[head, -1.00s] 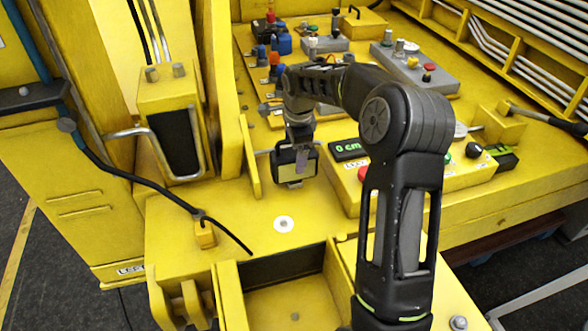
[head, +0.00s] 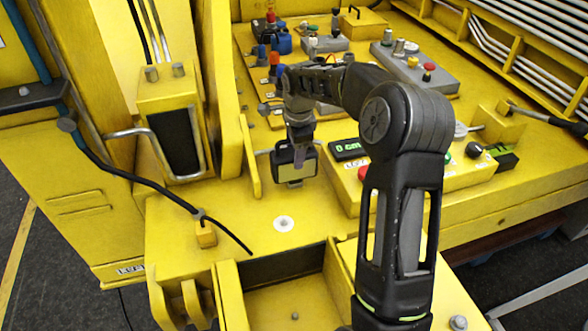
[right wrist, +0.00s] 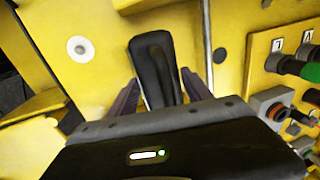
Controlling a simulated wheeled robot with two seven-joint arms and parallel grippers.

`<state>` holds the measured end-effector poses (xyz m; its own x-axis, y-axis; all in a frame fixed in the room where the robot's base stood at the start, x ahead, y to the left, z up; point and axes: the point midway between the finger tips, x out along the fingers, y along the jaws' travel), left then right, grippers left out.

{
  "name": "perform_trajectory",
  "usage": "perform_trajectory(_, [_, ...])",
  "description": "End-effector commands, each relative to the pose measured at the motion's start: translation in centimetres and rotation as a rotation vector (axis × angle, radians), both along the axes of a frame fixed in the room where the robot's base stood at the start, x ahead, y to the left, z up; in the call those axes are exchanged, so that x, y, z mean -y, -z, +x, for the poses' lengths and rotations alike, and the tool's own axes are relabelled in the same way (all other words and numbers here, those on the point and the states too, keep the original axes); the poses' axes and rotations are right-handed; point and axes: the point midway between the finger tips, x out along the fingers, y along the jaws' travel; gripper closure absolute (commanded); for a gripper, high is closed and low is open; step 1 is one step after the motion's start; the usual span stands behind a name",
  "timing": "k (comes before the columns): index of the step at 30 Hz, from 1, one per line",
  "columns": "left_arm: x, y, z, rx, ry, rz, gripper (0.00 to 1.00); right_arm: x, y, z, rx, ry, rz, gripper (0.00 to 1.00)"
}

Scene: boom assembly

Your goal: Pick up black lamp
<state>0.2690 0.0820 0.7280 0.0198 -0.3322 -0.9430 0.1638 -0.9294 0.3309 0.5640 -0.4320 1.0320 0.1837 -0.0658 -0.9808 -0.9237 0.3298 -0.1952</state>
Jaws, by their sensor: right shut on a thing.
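The black lamp (head: 283,158) is a small dark box-like thing near the front middle of the yellow deck in the head view. In the right wrist view the lamp (right wrist: 154,62) shows as a black rounded piece between the fingers. My right gripper (head: 299,157) points down at the lamp and is shut on it. In the right wrist view its two dark fingers (right wrist: 160,92) stand on either side of the lamp. The lamp's lower part and its contact with the deck are partly hidden. My left gripper is not in view.
A yellow control box with a green display (head: 349,149) stands just right of the lamp. A yellow upright plate (head: 249,158) is close on the left. A black cable (head: 140,181) hangs at the left. The deck around the white round mark (head: 284,223) is clear.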

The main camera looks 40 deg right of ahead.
Motion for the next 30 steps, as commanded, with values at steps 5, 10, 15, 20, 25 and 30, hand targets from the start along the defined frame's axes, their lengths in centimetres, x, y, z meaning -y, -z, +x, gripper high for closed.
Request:
perform_trajectory(5, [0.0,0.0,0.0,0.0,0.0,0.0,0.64,0.0,0.0,0.0,-0.001,0.0,0.0,0.99])
perform_trajectory(10, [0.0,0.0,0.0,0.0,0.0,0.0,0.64,0.0,0.0,0.0,-0.001,0.0,0.0,1.0])
perform_trajectory(15, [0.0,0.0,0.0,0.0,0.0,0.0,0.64,0.0,-0.2,0.1,0.005,0.0,-0.001,1.0])
perform_trajectory(20, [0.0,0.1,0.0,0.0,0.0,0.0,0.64,0.0,-0.5,0.2,0.007,0.0,-0.001,1.0])
perform_trajectory(25, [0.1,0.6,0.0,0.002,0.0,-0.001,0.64,0.0,-1.9,0.3,0.011,0.0,-0.003,1.0])
perform_trajectory(30, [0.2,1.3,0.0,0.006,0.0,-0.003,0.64,0.0,-4.6,0.2,0.011,0.0,-0.002,1.0])
